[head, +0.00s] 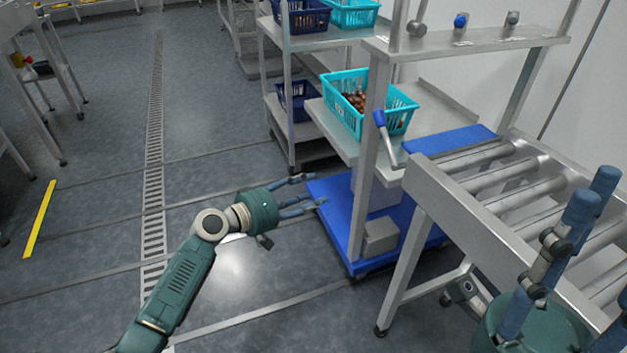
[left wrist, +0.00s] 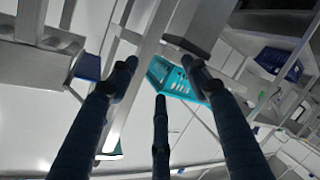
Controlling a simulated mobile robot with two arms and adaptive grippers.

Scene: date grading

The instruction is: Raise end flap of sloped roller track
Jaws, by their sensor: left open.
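The sloped roller track (head: 445,190) is at the right in the head view, with a metal frame and bare rollers. A flat blue panel (head: 450,138) lies at its far end; I cannot tell whether it is the end flap. A lever with a blue grip (head: 380,118) stands beside that end. My left gripper (head: 314,190) is open and empty, left of the post and apart from the track. In the left wrist view its fingers (left wrist: 160,75) are spread. My right gripper (head: 585,265) is over the rollers at lower right, partly cut off.
A teal basket of dates (head: 410,112) sits on a metal shelf beyond the post (head: 371,150). A blue base (head: 335,208) stands low beneath it. A rack holds dark blue baskets (head: 297,92).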

